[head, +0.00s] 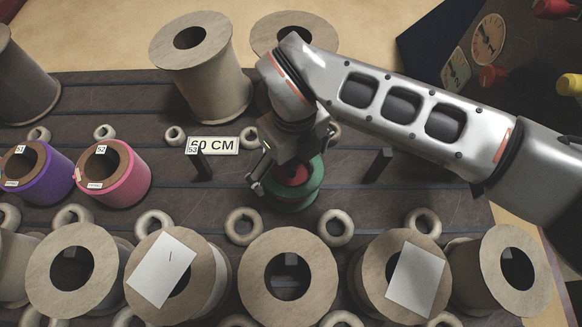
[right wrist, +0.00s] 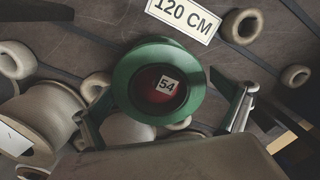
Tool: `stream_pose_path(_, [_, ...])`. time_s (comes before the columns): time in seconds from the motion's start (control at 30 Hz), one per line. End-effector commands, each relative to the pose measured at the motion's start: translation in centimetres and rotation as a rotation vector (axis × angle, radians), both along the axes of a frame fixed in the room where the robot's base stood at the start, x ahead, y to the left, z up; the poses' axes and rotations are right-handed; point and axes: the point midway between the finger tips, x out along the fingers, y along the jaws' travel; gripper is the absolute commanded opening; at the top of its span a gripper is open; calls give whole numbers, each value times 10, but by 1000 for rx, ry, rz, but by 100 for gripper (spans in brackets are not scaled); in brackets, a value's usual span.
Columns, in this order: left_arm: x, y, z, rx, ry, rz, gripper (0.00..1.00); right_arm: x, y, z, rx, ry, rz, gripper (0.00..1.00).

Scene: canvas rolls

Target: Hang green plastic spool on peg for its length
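The green spool (head: 291,190), with a red core, is below my right gripper in the head view and partly hidden by it. In the right wrist view the green spool (right wrist: 128,76) faces the camera with a "54" tag on its core. My right gripper (head: 283,174) has its fingers spread either side of the spool. In the wrist view a gap shows between the spool and the right-hand finger (right wrist: 238,105). I cannot tell whether the spool sits on a peg. Dark pegs stand left (head: 200,162) and right (head: 379,165) of it. My left gripper is out of view.
A "60 CM" label (head: 226,145) lies by the left peg, and a "120 CM" label (right wrist: 183,17) shows in the wrist view. Purple (head: 50,176) and pink (head: 125,177) spools are at left. Large cardboard rolls (head: 288,243) line the front; others (head: 219,85) stand behind.

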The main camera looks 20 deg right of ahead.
Motion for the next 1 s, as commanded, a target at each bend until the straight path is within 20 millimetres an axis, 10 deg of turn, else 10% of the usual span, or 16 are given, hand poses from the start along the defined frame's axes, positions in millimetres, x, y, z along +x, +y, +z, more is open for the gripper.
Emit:
stream_pose_path(0.37, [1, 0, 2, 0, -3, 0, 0, -14, 4, 0, 0, -1, 1, 100])
stream_pose_path(1.0, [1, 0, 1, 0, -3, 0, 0, -112, 32, -1, -1, 0, -1, 100])
